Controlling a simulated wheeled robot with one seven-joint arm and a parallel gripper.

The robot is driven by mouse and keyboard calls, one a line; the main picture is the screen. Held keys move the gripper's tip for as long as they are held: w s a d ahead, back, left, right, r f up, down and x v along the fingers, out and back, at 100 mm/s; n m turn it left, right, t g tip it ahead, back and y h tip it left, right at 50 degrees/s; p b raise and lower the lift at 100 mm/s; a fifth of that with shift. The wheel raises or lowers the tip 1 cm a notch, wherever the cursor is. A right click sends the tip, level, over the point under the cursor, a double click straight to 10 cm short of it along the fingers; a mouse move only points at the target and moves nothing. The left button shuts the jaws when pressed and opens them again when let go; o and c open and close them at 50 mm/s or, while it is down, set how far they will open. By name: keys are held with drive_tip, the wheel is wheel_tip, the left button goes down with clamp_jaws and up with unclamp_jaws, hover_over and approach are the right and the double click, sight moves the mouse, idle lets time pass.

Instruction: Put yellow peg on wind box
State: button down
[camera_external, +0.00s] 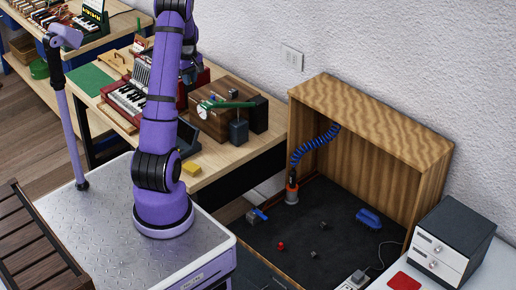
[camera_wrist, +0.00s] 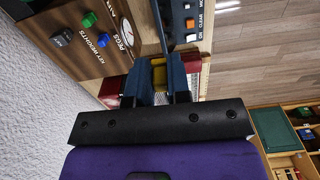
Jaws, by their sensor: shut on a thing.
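My gripper (camera_wrist: 159,77) is shut on the yellow peg (camera_wrist: 158,70), which shows between its two dark blue fingers in the wrist view.
A dark device with buttons (camera_wrist: 190,12) is close beyond the fingers. A small keyboard (camera_external: 128,98) and a yellow block (camera_external: 191,168) are on the bench (camera_external: 225,160). The white wall (camera_wrist: 30,110) is close at left in the wrist view.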

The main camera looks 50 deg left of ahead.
wheel_tip(320, 180, down, 10)
hover_over(208, 98)
wheel_tip(208, 98, down, 3)
drive_tip(key=shift+a+r, duration=0.15)
drive_tip(key=shift+r, duration=0.05)
drive_tip(key=shift+f, duration=1.7)
drive_tip(key=shift+f, duration=0.1)
drive_tip(key=c, duration=1.1)
unclamp_jaws()
wheel_tip(208, 98, up, 12)
drive_tip(key=shift+r, duration=0.15)
